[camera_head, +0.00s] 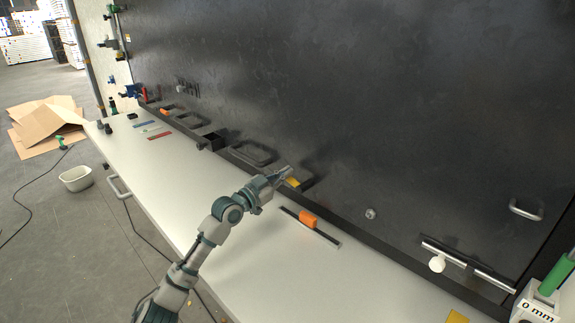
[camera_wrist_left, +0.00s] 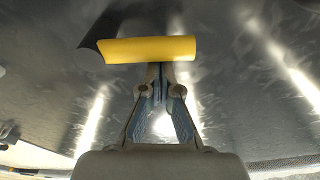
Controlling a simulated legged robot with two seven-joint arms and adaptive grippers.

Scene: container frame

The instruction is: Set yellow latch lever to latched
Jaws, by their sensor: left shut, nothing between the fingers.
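The yellow latch lever (camera_head: 293,182) sits low on the dark panel in the head view, near the back edge of the bench. It shows large in the left wrist view as a yellow bar (camera_wrist_left: 150,49) lying crosswise, with a dark part at its left end. My left gripper (camera_head: 284,173) is at the lever in the head view. In the left wrist view its closed fingertips (camera_wrist_left: 160,68) are just below the bar, with nothing between them. I cannot tell whether they touch the bar. My right gripper is not in view.
An orange block (camera_head: 308,219) sits on a dark rail on the white bench (camera_head: 250,270). A black box (camera_head: 211,142) is left of the lever. Cardboard (camera_head: 47,125) lies on the floor.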

